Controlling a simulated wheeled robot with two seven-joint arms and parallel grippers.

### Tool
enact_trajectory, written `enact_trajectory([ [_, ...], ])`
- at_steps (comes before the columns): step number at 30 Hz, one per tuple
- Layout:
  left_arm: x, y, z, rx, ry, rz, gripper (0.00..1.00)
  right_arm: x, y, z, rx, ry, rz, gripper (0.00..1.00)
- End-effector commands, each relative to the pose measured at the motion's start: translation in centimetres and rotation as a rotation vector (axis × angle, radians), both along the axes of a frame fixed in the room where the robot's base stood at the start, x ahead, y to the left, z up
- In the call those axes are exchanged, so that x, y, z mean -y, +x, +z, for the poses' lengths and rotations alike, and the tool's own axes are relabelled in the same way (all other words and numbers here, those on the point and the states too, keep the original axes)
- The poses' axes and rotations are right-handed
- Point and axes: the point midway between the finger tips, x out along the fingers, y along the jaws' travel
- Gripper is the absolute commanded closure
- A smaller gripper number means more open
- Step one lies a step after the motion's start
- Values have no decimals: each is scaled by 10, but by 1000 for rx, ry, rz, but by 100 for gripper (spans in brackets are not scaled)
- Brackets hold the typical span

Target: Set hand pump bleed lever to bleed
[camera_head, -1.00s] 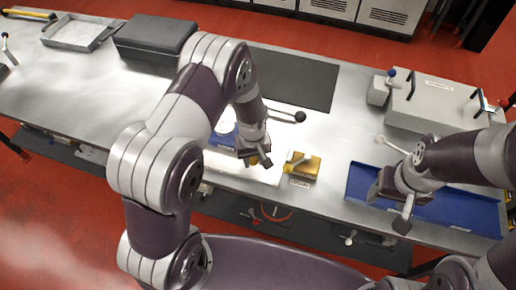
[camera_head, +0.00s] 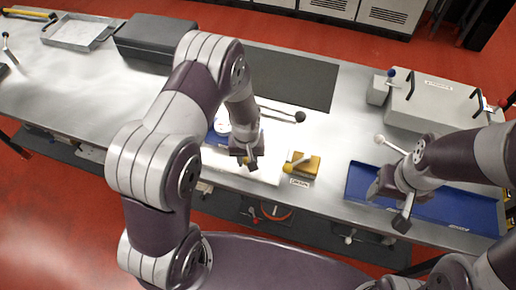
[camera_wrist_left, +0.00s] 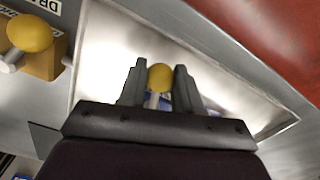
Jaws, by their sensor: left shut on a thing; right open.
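The hand pump stands on a pale tray (camera_head: 262,178), mostly hidden behind my left arm. Its blue body (camera_head: 212,137) and white round dial (camera_head: 222,125) show beside the wrist. A long handle with a black ball (camera_head: 300,117) reaches to the right. My left gripper (camera_head: 247,163) is low over the tray. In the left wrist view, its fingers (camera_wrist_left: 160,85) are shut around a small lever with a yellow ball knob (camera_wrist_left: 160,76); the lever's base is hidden. My right gripper (camera_head: 388,207) is open and empty above the blue tray (camera_head: 355,182).
A yellow block with its own yellow-knobbed lever (camera_head: 303,165) and a label sits right of the pale tray. A grey case (camera_head: 437,105) stands at the back right. A dark box (camera_head: 155,40) and a metal tray (camera_head: 78,32) are at the back left.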

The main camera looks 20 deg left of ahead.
Motion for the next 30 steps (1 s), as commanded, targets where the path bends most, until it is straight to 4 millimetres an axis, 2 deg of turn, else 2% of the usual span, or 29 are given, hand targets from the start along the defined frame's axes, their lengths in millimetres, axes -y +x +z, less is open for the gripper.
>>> enact_trajectory([
  [8,-1,0,0,0,0,-12,99,0,0,1,0,0,0,40],
  [21,-15,-2,0,2,1,-201,99,0,0,5,0,0,0,40],
  [30,-16,-2,0,2,1,-219,99,0,0,5,0,0,0,40],
])
